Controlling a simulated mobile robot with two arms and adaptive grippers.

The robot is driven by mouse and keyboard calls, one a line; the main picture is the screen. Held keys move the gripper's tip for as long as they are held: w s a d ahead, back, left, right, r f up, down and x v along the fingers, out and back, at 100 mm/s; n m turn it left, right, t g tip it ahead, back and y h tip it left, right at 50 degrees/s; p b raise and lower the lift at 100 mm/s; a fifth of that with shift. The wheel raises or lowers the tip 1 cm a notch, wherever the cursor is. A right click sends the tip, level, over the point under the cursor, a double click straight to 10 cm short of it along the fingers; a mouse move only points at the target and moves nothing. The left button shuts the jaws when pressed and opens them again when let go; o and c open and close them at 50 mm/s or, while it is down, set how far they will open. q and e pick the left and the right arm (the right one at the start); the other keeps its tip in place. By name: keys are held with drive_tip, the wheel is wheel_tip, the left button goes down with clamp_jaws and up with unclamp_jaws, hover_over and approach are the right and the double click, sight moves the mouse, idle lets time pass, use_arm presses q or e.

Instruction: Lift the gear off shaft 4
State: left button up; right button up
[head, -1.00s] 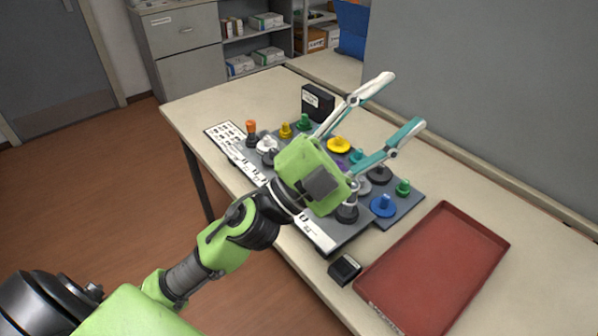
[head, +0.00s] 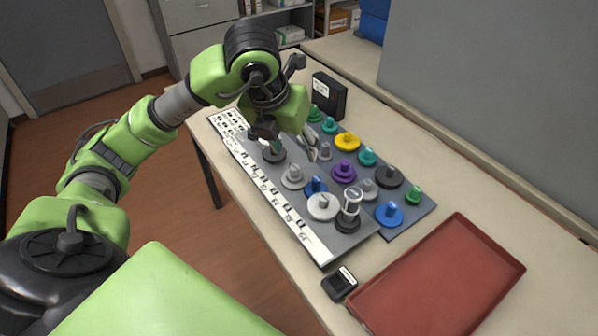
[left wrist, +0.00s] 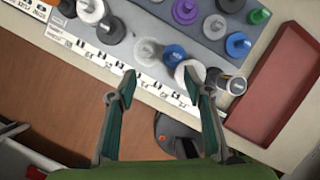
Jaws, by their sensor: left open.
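The grey gear board (head: 345,243) lies on the table, with a numbered white strip (head: 285,215) along its near edge. Gears of several colours sit on its shafts, including a grey gear (head: 294,177), a white gear (head: 322,207), a small blue gear (head: 316,187) and a purple gear (head: 343,171). The numbers are too small to tell which is shaft 4. My left gripper (head: 292,150) points down above the board's left part, hiding some gears. In the left wrist view its fingers (left wrist: 160,78) are apart and empty, short of the grey gear (left wrist: 147,51). My right gripper is out of view.
A red tray (head: 440,285) lies to the right of the board. A small black device (head: 340,284) sits between them at the table's front. A black box (head: 328,97) stands behind the board. A grey partition (head: 490,90) rises along the back.

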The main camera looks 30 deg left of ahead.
use_arm(q)
drive_tip(key=a, duration=0.2)
hover_over(295, 167)
drive_tip(key=s, duration=0.2)
drive_tip(key=shift+n+y, duration=0.3)
drive_tip(key=shift+y, duration=0.1)
wheel_tip(295, 167, down, 7)
drive_tip(key=shift+d+r+p, duration=0.1)
drive_tip(key=shift+p, duration=0.2)
drive_tip(key=p+x, duration=0.1)
drive_tip(key=x, duration=0.3)
drive_tip(key=shift+f, duration=0.35)
drive_tip(key=shift+w+f, duration=0.25)
drive_tip(key=shift+f, duration=0.25)
drive_tip(key=c, duration=1.2)
